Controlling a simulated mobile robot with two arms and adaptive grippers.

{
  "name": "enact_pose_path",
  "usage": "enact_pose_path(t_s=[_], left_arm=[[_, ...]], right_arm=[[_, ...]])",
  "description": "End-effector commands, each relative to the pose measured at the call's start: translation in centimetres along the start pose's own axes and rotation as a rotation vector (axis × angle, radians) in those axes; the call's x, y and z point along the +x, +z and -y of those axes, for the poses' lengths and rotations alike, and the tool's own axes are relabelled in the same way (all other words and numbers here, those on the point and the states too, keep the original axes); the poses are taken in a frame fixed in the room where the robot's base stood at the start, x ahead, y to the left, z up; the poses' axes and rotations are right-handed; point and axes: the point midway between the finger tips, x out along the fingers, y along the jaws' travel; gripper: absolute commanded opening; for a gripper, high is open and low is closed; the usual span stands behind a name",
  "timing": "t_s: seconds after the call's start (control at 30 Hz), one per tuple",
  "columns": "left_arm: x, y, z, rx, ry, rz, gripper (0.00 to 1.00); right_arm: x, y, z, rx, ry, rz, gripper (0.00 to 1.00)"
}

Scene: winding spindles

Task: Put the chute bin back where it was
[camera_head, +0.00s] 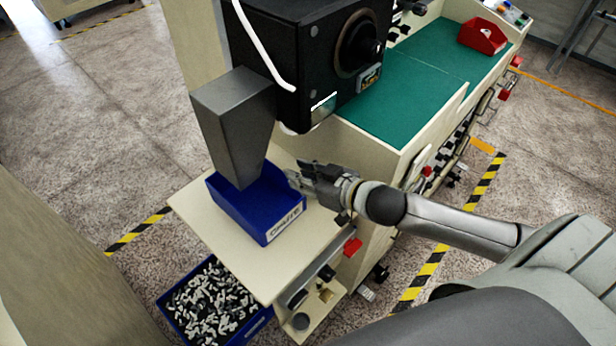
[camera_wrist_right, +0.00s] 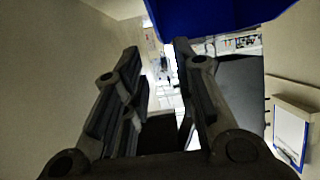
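The chute bin (camera_head: 238,217) is a blue open bin with a white label on its front right side. It stands upright on the cream side shelf (camera_head: 190,203), below the grey metal chute (camera_head: 228,125), whose lower end covers part of its opening. My right gripper (camera_head: 297,177) is beside the bin's right rear edge in the head view. In the wrist view my right gripper (camera_wrist_right: 155,52) has its fingers apart with nothing between them, and the bin (camera_wrist_right: 215,14) shows at the top, beyond the fingertips. My left gripper is not in view.
A second blue bin (camera_head: 252,325) full of small black and white parts is lower, below the shelf. The black machine head (camera_head: 305,60) with a white cable overhangs near my gripper. A red bin (camera_head: 483,37) stands on the green worktop (camera_head: 408,102).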

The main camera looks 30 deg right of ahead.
Motion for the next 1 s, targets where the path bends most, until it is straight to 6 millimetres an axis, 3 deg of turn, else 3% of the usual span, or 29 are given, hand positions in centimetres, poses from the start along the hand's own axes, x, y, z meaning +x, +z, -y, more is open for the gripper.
enact_pose_path(t_s=[0.27,0.83,1.0], left_arm=[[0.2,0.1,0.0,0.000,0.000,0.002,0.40],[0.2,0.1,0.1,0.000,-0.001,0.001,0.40],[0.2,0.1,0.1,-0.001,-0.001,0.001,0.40]], right_arm=[[-1.8,0.0,0.0,-0.002,-0.001,0.001,0.27],[-1.9,0.0,0.1,-0.001,0.000,0.000,0.27],[-2.2,1.2,0.8,0.013,0.042,0.042,0.27]])
